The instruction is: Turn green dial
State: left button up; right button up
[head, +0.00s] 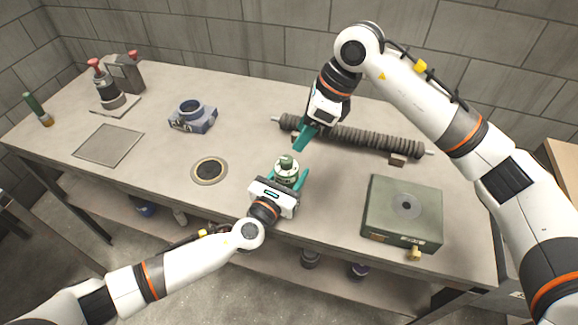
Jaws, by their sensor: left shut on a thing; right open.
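The green dial (286,161) sits on top of a pale round body (287,174) near the middle of the table. My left gripper (287,180) comes from the front, and its teal fingers are shut on that body, one on each side. My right gripper (303,139) points down from the back, just above and slightly right of the green dial. It is open and holds nothing, and it looks apart from the dial. Its fingers overlap in this view, so the gap between them is hard to see.
A dark ribbed tube (372,139) lies behind, partly hidden by my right gripper. A green box (388,218) stands at the right. A blue-grey ring block (192,118), a dark disc (209,169) and a flat plate (107,145) lie to the left. Red-topped items stand at the far left.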

notch_tip(320, 180, down, 3)
jog(key=s+a+n+g+y, duration=0.1)
jog(key=s+y, duration=0.1)
jog(key=y, duration=0.1)
jog(key=m+t+y, duration=0.2)
jog(key=t+y, duration=0.4)
jog(key=y, duration=0.4)
send_near(287, 158)
jog(key=x, duration=1)
jog(key=shift+s+f, duration=0.1)
jog(key=c, duration=1)
